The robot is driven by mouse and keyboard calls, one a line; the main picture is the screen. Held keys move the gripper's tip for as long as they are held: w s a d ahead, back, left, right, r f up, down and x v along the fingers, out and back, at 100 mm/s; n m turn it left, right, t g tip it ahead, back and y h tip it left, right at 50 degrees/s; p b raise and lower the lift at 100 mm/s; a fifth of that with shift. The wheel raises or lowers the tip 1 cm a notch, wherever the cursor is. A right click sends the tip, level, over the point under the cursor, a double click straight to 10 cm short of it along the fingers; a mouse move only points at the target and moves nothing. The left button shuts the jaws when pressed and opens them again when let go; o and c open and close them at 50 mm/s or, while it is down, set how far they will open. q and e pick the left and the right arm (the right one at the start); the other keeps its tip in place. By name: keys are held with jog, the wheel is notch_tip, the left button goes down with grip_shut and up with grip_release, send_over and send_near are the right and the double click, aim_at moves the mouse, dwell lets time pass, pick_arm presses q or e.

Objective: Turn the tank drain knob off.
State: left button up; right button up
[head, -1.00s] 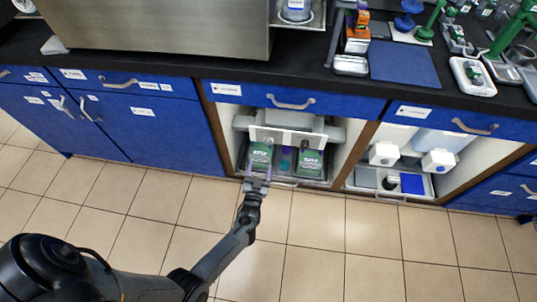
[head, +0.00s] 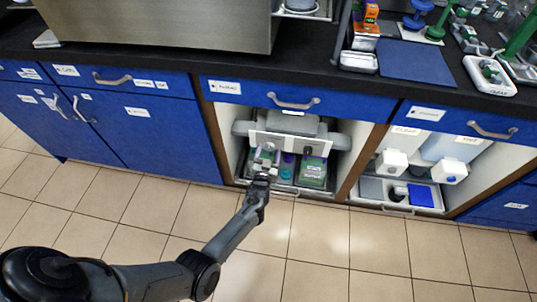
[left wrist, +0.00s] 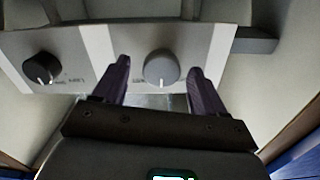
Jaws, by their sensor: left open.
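A pale control panel (head: 318,146) spans the open cabinet bay under the counter. In the left wrist view it carries a grey round knob (left wrist: 161,67) with a white mark at its lower edge and a black knob (left wrist: 41,68) further left. The label by the black knob is too blurred to read, and I cannot tell which knob is the tank drain. My left gripper (head: 265,158) reaches into the bay at the panel's left part. In its wrist view the open purple fingers (left wrist: 160,74) stand either side of the grey knob, apart from it. My right gripper is out of view.
Green-labelled containers (head: 314,171) stand in a tray below the panel. A blue drawer (head: 290,95) with a handle and the black counter edge lie above. The right bay holds white dispensers (head: 392,163) over a tray. The tiled floor in front is clear.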

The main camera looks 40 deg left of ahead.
pick_arm(q)
jog(key=shift+w+a, duration=0.1)
jog(key=shift+a, duration=0.15)
jog(key=shift+d, duration=0.1)
jog(key=c, duration=1.1)
jog(key=shift+o, duration=0.2)
